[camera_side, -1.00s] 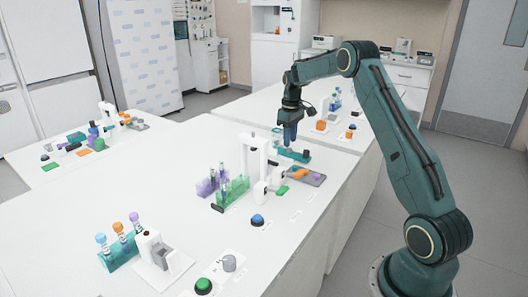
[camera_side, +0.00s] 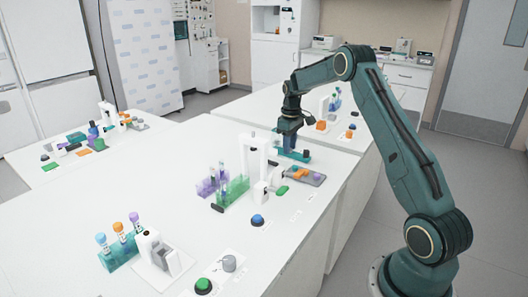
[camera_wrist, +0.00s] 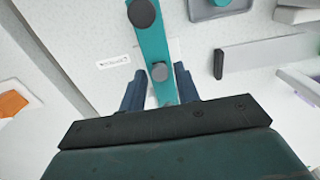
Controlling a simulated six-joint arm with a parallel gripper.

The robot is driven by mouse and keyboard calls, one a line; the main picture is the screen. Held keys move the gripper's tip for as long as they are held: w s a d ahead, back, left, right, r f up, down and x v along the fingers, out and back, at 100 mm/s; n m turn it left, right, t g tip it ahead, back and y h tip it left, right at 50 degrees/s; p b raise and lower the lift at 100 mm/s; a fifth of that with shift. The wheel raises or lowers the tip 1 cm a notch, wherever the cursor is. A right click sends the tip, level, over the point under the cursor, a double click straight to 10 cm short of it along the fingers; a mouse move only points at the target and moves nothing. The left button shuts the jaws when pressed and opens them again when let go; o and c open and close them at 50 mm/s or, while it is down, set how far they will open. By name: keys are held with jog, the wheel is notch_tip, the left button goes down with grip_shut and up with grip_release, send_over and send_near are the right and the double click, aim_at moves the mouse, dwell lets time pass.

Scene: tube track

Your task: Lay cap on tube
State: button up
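My gripper (camera_wrist: 159,85) points down over a teal strip (camera_wrist: 149,42). Its two blue-grey fingers are apart, one on each side of the strip. A grey round cap (camera_wrist: 159,71) sits on the strip between the fingers, with no clear contact. A darker round cap (camera_wrist: 142,12) sits farther along the strip. In the side view my gripper (camera_side: 289,148) is low over the teal strip (camera_side: 300,156) at the back of the bench, and the caps are hard to make out. Tubes stand in a green rack (camera_side: 233,192) and a purple rack beside it (camera_side: 206,187); which tube is meant cannot be told.
A white arch (camera_side: 245,155) stands just left of the gripper. A grey tray (camera_side: 315,180) with orange and purple pieces lies in front. A blue button (camera_side: 257,220) and a teal rack of capped tubes (camera_side: 119,262) are nearer. The bench's left middle is clear.

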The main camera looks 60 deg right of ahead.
grip_shut()
jog(key=shift+r, duration=0.2)
jog(key=shift+r, duration=2.6)
jog(key=shift+r, duration=0.1)
